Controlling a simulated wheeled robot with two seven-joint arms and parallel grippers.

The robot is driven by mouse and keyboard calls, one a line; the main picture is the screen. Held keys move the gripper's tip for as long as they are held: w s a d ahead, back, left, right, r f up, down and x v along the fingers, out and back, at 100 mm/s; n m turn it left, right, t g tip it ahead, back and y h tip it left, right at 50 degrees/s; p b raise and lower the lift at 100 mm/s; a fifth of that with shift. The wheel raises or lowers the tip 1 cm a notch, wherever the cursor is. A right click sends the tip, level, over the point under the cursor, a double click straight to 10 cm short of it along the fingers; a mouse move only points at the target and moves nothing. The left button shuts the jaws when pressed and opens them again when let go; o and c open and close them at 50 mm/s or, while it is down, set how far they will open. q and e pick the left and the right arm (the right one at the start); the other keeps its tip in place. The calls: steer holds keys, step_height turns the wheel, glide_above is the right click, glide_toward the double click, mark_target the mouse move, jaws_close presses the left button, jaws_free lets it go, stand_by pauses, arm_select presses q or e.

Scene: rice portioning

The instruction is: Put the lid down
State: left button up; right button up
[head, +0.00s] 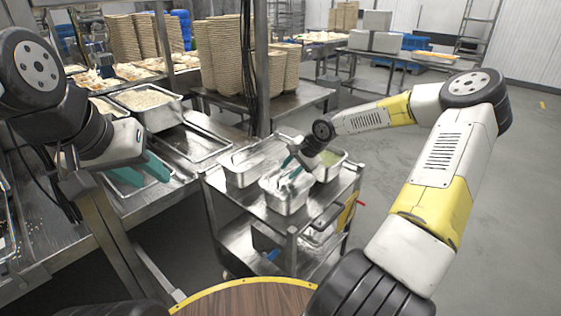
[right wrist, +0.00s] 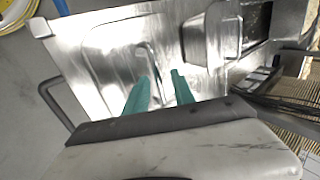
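A steel lid with a raised handle (right wrist: 150,62) lies below my right gripper (right wrist: 160,76) in the right wrist view. The two teal fingers there stand apart, close to the handle; no firm grip shows. In the head view my right gripper (head: 291,167) is over the steel cart (head: 240,205), just above the front steel pan (head: 287,198). The lid's edges are hard to tell from the pan there. My left gripper (head: 140,173) hangs over the counter at the left, teal fingers apart and empty.
Two more steel pans stand on the cart, one at left (head: 240,176) and one at right (head: 333,171) with pale green contents. A rice pan (head: 146,103) sits on the counter. Stacked bowls (head: 222,60) stand behind a post. Floor at the right is clear.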

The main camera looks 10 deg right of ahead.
steer(key=shift+r, duration=0.55)
steer(key=v, duration=1.2)
steer(key=s+a+n+g+h, duration=0.3)
steer(key=s+a+n+h, duration=0.15)
steer(key=s, duration=0.45)
steer(key=s+a+r+n+t+y, duration=0.1)
steer(key=s+a+r+n+t, duration=0.1)
steer(key=s+r, duration=0.5)
steer(key=s+a+r+n+t+y, duration=0.1)
steer(key=s+a+r+n, duration=0.1)
steer(key=s+r+n, duration=0.2)
steer(key=s+r, duration=0.3)
steer(key=s, duration=0.5)
steer(key=shift+a+r+t, duration=0.2)
steer(key=shift+r+t, duration=0.15)
steer(key=shift+t, duration=0.05)
